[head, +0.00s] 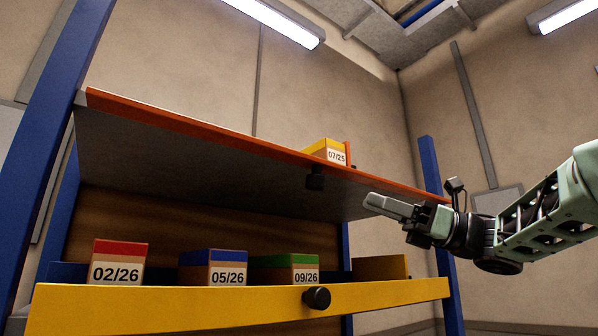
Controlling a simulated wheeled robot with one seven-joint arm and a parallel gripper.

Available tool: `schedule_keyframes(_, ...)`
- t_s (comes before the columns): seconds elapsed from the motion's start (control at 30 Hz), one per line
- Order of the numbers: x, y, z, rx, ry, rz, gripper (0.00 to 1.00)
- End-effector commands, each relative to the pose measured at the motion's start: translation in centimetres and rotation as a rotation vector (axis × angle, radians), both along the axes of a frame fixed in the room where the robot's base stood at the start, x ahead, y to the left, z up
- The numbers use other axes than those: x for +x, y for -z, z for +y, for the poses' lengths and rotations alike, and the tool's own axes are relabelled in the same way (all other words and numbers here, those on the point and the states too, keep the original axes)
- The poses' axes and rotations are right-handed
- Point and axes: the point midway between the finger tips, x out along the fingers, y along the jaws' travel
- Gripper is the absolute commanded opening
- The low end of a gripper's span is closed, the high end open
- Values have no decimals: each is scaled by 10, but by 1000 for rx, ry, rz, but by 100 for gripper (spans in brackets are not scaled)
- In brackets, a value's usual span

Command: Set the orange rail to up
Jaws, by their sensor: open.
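The orange rail (230,134) runs along the front edge of the upper shelf, seen from below as a thin strip. A black knob (315,180) hangs at its middle. My gripper (386,212) is open and empty, in front of the shelf's right part. In the picture it lies right of and a little below the knob, apart from it. Its fingers point left and are seen side-on, so the gap between them is hard to make out.
A yellow-topped box marked 07/25 (328,151) stands on the upper shelf. Below, a yellow rail (200,306) with its own black knob (317,298) fronts boxes with red (119,262), blue (213,268) and green (285,268) tops. Blue posts (430,165) flank the rack.

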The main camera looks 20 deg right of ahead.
Motion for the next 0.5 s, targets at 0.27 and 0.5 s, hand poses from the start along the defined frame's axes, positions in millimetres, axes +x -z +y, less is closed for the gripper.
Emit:
schedule_keyframes(0.27, 22, -30, 51, 2, -4, 2, 54)
schedule_keyframes(0.5, 41, -48, 91, 3, -4, 3, 54)
